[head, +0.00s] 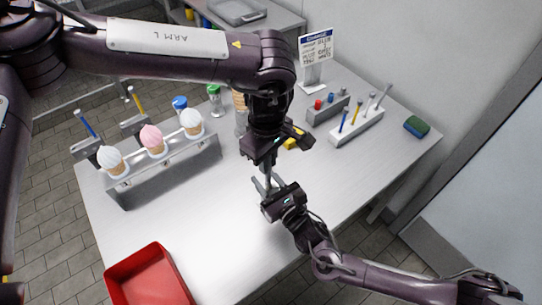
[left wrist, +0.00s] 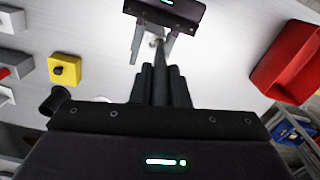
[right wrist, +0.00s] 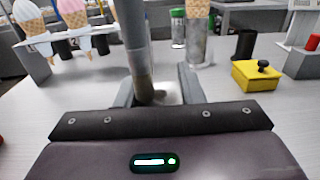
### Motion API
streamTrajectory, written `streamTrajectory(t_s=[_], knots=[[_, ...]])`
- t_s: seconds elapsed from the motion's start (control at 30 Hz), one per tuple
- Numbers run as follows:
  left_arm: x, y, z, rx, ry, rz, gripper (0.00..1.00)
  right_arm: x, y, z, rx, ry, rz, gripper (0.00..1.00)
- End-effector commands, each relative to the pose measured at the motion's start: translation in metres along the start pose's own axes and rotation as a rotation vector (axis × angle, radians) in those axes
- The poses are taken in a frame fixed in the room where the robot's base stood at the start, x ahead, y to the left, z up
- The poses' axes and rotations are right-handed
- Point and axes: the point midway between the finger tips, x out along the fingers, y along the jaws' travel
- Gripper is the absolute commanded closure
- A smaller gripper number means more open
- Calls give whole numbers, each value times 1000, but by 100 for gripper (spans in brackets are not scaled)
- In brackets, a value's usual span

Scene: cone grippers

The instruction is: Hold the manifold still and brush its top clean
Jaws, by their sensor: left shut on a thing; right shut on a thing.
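My left gripper (head: 266,165) points down over the table's middle, shut on a grey rod with a brownish lower end (right wrist: 143,68), seemingly the brush. In the left wrist view, the rod (left wrist: 159,47) runs down between the fingers of my right gripper (left wrist: 153,48). My right gripper (right wrist: 160,90) is shut with its fingers well apart. A small pale thing (right wrist: 168,95) shows between them, touching or close to the rod's tip; I cannot tell its shape. A grey block with red and blue knobs (head: 327,111), possibly the manifold, stands at the back right, apart from both grippers.
A metal rack (head: 170,172) with several cones stands at the left. A red bin (head: 150,280) is at the front left. A yellow block (right wrist: 257,75) with a black knob is behind the grippers. A tool holder (head: 357,127), sign (head: 316,47) and sponge (head: 416,126) are at the right.

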Motion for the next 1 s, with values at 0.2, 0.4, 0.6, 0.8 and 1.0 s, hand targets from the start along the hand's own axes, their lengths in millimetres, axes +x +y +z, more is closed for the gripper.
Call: streamTrajectory(t_s=[0.2, 0.4, 0.6, 0.8, 1.0], knots=[[0, 0, 0, -1, 0, 1, 100, 0, 0, 0, 0, 1, 0, 94], [0, 3, 0, -1, 1, 1, 100, 0, 0, 0, 0, 1, 0, 94], [1, 11, 2, -1, 2, 1, 100, 0, 0, 0, 0, 1, 1, 94], [1, 19, 4, -1, 1, 1, 100, 0, 0, 0, 0, 1, 0, 94], [2, 21, 5, 0, 0, 0, 100, 0, 0, 0, 0, 1, 1, 94]])
